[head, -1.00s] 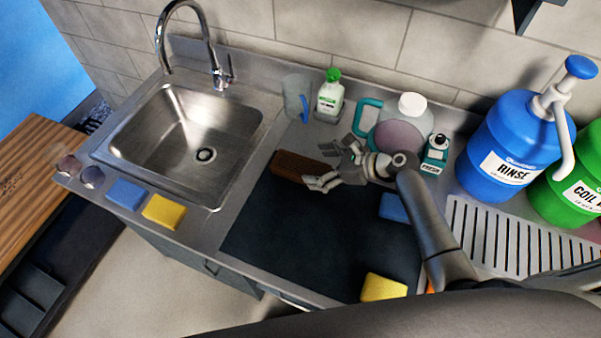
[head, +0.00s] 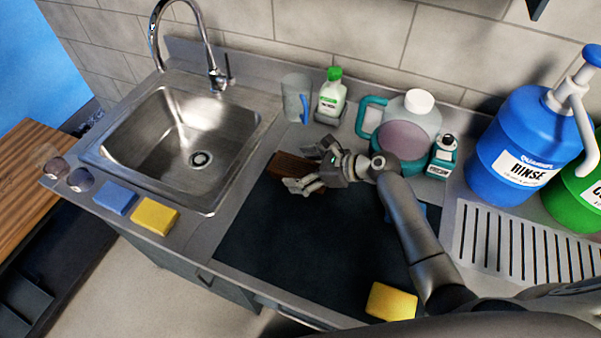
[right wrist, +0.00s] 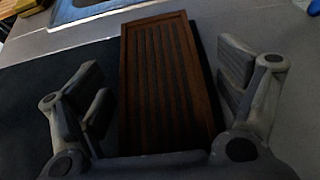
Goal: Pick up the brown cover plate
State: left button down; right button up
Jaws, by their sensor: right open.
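The brown cover plate (head: 290,168) lies at the back left edge of the dark mat (head: 300,240), beside the sink. In the right wrist view the plate (right wrist: 165,80) is a ribbed, framed rectangle between the two fingers. My right gripper (head: 309,168) is open around the plate's near end; in the right wrist view the gripper (right wrist: 165,95) shows a gap on each side of the plate, the wider one on the left. The gripper hides part of the plate in the head view. My left gripper is not in view.
A clear cup (head: 296,97), a green-capped bottle (head: 332,95), a large jug (head: 408,125) and a small teal bottle (head: 442,158) stand behind the mat. Yellow sponge (head: 391,302) lies at the mat's front. The sink (head: 190,140) is left; blue RINSE container (head: 520,150) is right.

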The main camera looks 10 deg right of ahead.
jog(key=c, duration=1.3)
